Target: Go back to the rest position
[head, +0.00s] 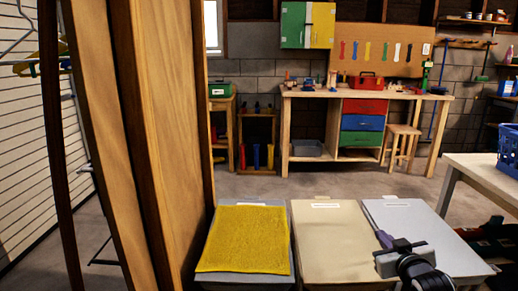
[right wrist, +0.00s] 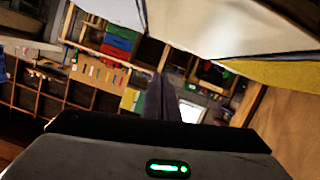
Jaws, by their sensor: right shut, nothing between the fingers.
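My right gripper (head: 384,239) is in the lower right of the head view, over the light grey lid of the rightmost bin (head: 425,220). Its fingers are together with nothing between them. In the right wrist view the shut fingers (right wrist: 162,98) point into the room, and the picture is tilted. Whether the gripper touches the lid cannot be told. My left gripper is not in view.
A yellow towel (head: 245,238) lies on the left bin; a beige-lidded bin (head: 335,240) stands in the middle. Tall wooden panels (head: 165,120) rise close at the left. A white table (head: 480,172) with a blue basket (head: 509,150) stands right. Floor (head: 320,185) behind the bins is clear.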

